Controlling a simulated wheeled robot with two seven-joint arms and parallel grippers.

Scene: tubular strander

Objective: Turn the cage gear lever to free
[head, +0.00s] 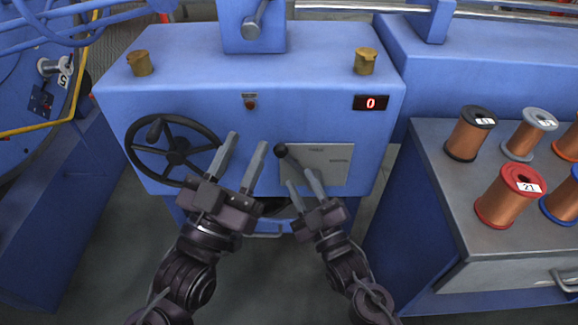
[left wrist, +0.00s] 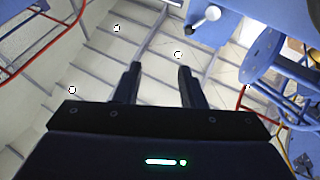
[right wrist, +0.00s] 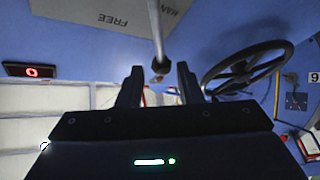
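The cage gear lever is a metal rod with a dark knob (head: 281,150) at the left edge of a grey label plate (head: 327,165). In the right wrist view its rod (right wrist: 157,30) runs down from the top, over the plate (right wrist: 105,12), where FREE and part of HAND show upside down. The lever's pivot is hidden. My right gripper (head: 302,178) is open, just below and right of the knob in the head view. In the right wrist view the rod's end lies near the gap between its fingertips (right wrist: 158,72); contact is unclear. My left gripper (head: 247,142) is open and empty, left of the lever.
A black handwheel (head: 176,151) is on the blue panel left of and partly behind my left gripper. A red display (head: 370,103) reads 0. Brass-coloured caps (head: 140,63) sit on top. Copper spools (head: 508,196) stand on a grey-topped bench (head: 432,150) at right.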

